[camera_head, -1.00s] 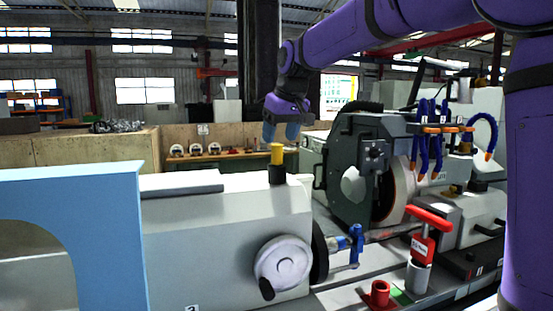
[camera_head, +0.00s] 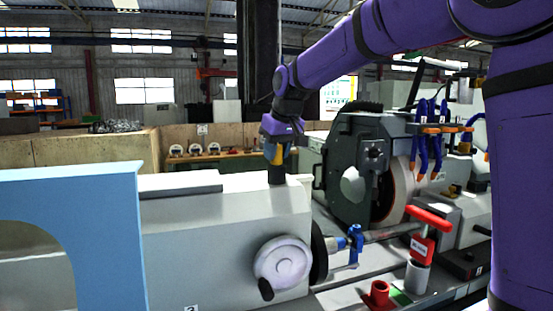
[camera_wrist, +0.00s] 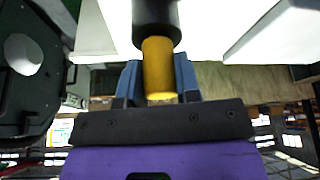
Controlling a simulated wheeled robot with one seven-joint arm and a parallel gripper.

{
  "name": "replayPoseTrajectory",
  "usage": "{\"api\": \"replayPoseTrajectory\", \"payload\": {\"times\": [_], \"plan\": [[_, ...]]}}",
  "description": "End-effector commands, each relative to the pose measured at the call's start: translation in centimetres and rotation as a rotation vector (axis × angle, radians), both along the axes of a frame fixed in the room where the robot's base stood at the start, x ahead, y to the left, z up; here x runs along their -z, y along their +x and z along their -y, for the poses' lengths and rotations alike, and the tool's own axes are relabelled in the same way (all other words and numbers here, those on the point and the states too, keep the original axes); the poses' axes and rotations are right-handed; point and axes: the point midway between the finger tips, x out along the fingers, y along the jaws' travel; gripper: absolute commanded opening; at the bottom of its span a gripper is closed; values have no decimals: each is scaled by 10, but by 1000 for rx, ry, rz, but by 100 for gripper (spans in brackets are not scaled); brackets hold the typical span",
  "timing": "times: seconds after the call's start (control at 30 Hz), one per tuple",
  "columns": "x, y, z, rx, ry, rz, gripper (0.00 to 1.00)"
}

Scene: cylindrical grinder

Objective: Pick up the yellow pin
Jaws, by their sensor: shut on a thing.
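The yellow pin (camera_head: 277,155) stands upright in a black holder (camera_head: 277,174) on top of the grey machine housing. In the wrist view the pin (camera_wrist: 159,70) lies between the two blue fingers, with its lower end still in the black holder (camera_wrist: 156,25). My gripper (camera_head: 277,158) has come down over the pin from above. Its fingers (camera_wrist: 158,80) are shut on the pin, one on each side. In the head view the fingers hide part of the pin.
The machine's handwheel (camera_head: 283,263) is on the front of the housing. The dark grinding wheel head (camera_head: 360,165) stands to the right of the gripper. A red-handled part (camera_head: 428,217) and a red ring (camera_head: 379,293) are at the lower right. A light blue panel (camera_head: 120,240) fills the lower left.

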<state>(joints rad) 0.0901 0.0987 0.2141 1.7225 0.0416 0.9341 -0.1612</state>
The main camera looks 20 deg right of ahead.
Motion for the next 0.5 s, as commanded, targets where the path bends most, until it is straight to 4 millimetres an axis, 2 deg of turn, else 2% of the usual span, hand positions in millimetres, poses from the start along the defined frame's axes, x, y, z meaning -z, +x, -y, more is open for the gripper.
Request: {"api": "replayPoseTrajectory", "payload": {"times": [0.27,0.5], "plan": [[-7,0,0,0,1,2,2],[-48,1,0,0,0,5,2]]}}
